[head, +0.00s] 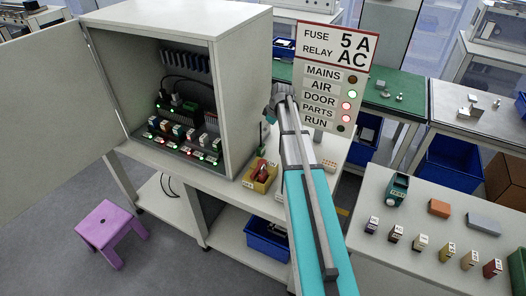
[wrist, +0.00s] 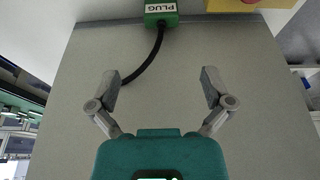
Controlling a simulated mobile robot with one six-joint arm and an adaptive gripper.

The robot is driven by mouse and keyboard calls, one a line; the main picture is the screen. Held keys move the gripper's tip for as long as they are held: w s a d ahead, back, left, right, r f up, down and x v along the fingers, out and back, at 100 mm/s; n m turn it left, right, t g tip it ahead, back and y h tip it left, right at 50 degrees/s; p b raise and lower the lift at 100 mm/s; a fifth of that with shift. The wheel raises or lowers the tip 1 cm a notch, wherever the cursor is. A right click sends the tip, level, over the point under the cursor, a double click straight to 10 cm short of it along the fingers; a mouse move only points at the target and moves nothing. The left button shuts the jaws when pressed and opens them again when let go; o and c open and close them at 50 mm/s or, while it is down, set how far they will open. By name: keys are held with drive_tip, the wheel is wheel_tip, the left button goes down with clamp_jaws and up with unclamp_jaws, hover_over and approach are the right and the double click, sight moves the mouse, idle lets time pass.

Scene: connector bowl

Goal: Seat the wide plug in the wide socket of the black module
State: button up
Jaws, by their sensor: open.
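A green plug (wrist: 161,14) with a white label reading PLUG lies at the top of the wrist view, partly cut off by the frame edge. A black cable (wrist: 150,60) runs from it and curves down behind my left finger. My gripper (wrist: 160,85) is open and empty, with the plug beyond its fingertips and apart from them. In the head view my gripper (head: 279,98) is beside the cabinet, above the bench. A dark module (head: 188,114) with green parts and a black cable sits inside the cabinet. Its wide socket cannot be made out.
The grey cabinet (head: 238,95) stands open, its door (head: 55,100) swung left. A row of fuses and relays (head: 183,132) stands inside. A sign panel (head: 329,78) stands behind my arm.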

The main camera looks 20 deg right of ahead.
sight(261, 146)
drive_tip(key=shift+f, duration=0.1)
drive_tip(key=b+x, duration=0.8)
drive_tip(key=shift+w+a+f, duration=0.1)
drive_tip(key=shift+f, duration=0.1)
idle(0.4)
idle(0.4)
drive_tip(key=shift+b+x, duration=2.6)
drive_tip(key=shift+b, duration=0.05)
drive_tip(key=c, duration=1.2)
drive_tip(key=shift+r, duration=0.1)
